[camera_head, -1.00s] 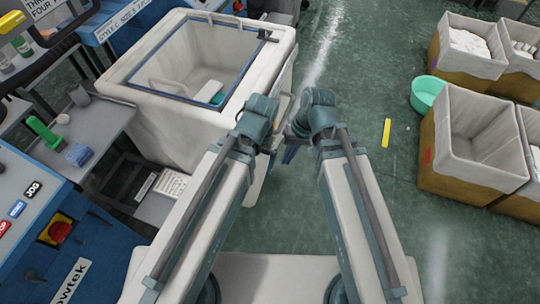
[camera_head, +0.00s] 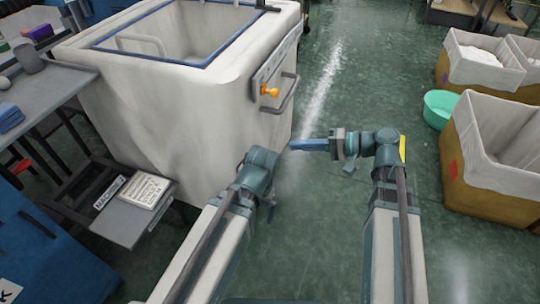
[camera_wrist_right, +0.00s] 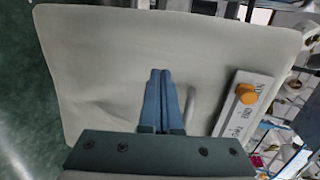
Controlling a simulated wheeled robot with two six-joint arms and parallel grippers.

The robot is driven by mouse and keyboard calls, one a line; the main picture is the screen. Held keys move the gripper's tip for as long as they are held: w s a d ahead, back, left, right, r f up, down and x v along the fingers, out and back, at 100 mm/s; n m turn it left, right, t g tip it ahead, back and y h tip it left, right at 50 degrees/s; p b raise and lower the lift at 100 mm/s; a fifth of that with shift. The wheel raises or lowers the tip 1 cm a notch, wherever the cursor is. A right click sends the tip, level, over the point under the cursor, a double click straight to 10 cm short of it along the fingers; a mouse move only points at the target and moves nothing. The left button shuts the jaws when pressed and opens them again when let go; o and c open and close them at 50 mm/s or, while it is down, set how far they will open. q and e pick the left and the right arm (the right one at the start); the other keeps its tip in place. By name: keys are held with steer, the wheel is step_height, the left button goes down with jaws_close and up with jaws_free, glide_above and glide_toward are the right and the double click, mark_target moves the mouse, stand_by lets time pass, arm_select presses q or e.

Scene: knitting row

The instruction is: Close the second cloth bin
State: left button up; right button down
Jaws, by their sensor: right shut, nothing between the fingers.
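A large off-white bin (camera_head: 190,120) with an open top and a blue inner rim stands at upper left in the head view. Its right side carries a pale panel with an orange knob (camera_head: 269,91) and a grey bar handle (camera_head: 289,95). My right gripper (camera_head: 293,146) is shut and empty, its blue fingers pointing left, low beside that side. In the right wrist view, the bin's side (camera_wrist_right: 100,60) lies ahead of the fingers (camera_wrist_right: 160,73), with the handle (camera_wrist_right: 191,106) just right of them. My left gripper (camera_head: 270,208) is mostly hidden behind its own wrist.
Cloth-lined bins (camera_head: 490,190) and a green basin (camera_head: 440,108) stand at right. A grey side table (camera_head: 40,85) and a low shelf with a printed card (camera_head: 143,190) are at left. Green floor between the bins is clear.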

steer(key=w+d+f+m+t+y+b, duration=0.1)
steer(key=w+d+f+t+y+b, duration=0.15)
steer(key=d+b, duration=0.2)
arm_select(q)
step_height(320, 180, down, 8)
steer(key=b, duration=0.1)
arm_select(e)
glide_toward(260, 131)
steer(key=x, duration=0.7)
steer(key=shift+f, duration=0.1)
arm_select(q)
steer(key=shift+f, duration=0.1)
